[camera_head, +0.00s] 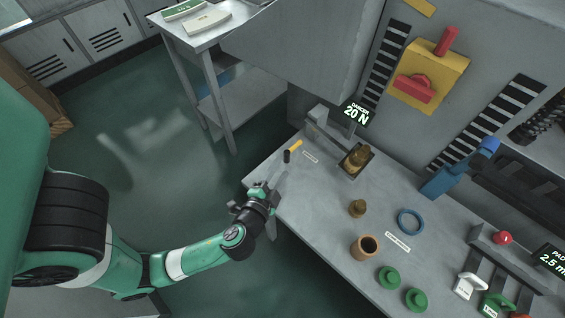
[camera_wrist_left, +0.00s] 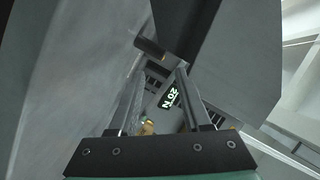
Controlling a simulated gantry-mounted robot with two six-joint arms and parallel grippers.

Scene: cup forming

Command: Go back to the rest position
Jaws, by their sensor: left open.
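My left arm comes in from the left in the head view. Its gripper (camera_head: 283,176) is over the left edge of the grey bench (camera_head: 330,208). In the left wrist view the two fingers of the left gripper (camera_wrist_left: 158,82) stand apart, with nothing held between them. A lit "20 N" display (camera_wrist_left: 169,97) shows beyond the fingers. The same display (camera_head: 357,112) stands at the back of the bench in the head view. My right gripper is in neither view.
The bench holds a small black post (camera_head: 287,156), a brown piece on a stand (camera_head: 356,159), a smaller brown piece (camera_head: 357,208), a brown cup (camera_head: 364,248), a blue ring (camera_head: 411,222) and green discs (camera_head: 389,277). Open floor (camera_head: 150,150) lies left of the bench.

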